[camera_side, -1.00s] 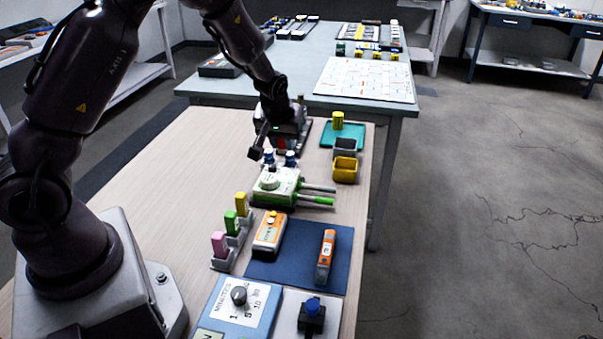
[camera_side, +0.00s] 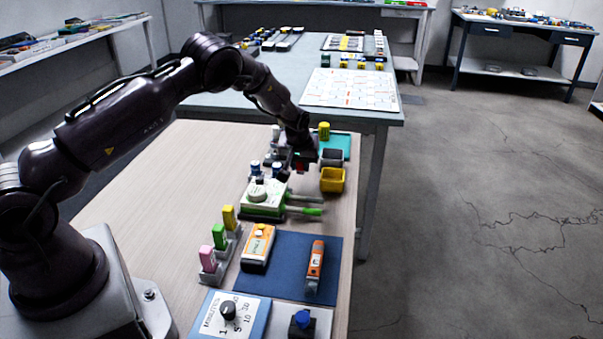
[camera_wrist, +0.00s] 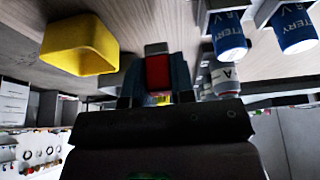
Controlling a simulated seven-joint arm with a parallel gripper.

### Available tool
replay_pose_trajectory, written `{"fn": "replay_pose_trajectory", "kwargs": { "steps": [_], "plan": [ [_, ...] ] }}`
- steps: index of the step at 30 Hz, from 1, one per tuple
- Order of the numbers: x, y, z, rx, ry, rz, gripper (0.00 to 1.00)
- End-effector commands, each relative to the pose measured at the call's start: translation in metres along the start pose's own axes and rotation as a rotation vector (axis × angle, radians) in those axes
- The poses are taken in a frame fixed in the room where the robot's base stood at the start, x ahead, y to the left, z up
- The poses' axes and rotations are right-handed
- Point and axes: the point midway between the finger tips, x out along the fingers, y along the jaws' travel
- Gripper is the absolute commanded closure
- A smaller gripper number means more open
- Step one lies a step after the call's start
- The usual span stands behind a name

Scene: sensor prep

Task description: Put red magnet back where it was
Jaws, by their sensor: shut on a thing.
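My gripper (camera_side: 301,160) is shut on the red magnet (camera_wrist: 158,73), which shows between the two fingers in the wrist view with a grey end piece. In the side view the red magnet (camera_side: 299,168) is a small red patch under my gripper, just left of the grey bin (camera_side: 331,157) and yellow bin (camera_side: 333,180). The yellow bin also shows in the wrist view (camera_wrist: 80,45), left of the magnet. I cannot tell whether the magnet touches anything below it. Where it stood before is not clear in these frames.
Blue-and-white batteries (camera_wrist: 230,38) stand close on the other side. A white-green device (camera_side: 264,201) with green-tipped leads lies nearer. A teal tray (camera_side: 342,140) with a yellow cylinder (camera_side: 324,130) is behind. The table's left part (camera_side: 170,190) is clear.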

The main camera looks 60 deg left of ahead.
Motion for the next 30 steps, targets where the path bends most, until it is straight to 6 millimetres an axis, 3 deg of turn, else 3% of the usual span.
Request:
{"fn": "replay_pose_trajectory", "kwargs": {
  "steps": [9,20,21,24,30],
  "plan": [
    [0.033,0.001,0.01,0.001,-0.001,0.0,0.92],
    [0.037,0.001,0.012,0.0,0.0,0.0,0.92],
    [0.037,0.001,0.012,0.0,0.0,0.0,0.7],
    [0.036,0.001,0.012,0.0,0.0,0.0,0.51],
    [0.036,0.001,0.012,0.0,0.0,0.0,0.51]
  ]
}}
